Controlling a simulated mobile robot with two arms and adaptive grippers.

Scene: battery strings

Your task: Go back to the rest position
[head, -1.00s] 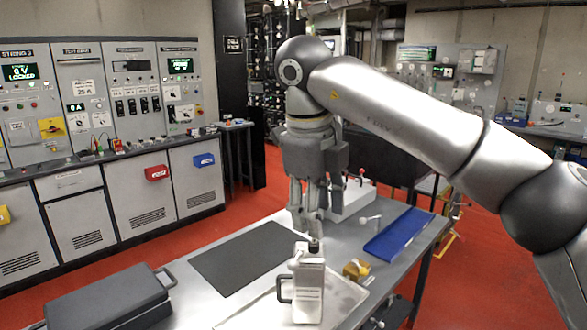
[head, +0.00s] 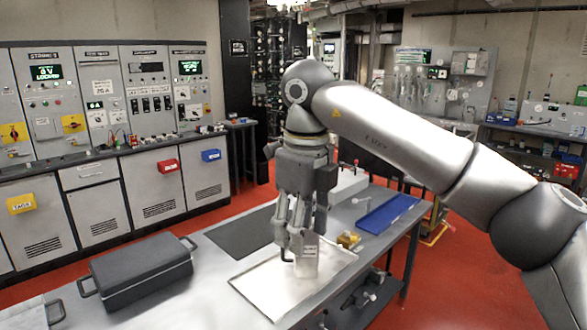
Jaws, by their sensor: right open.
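My right gripper (head: 297,240) comes in from the right and points down over the bench. It is open, with its fingers at the upper part of a pale jug (head: 307,265). The jug has a dark handle on its left and stands upright on a shallow white tray (head: 258,283). The fingers overlap the jug's top and hide its cap; I cannot tell whether they touch it. My left gripper is not in view.
A dark grey case (head: 140,272) with handles sits on the bench at left. Control cabinets (head: 100,100) line the left wall. Red floor lies beyond the bench.

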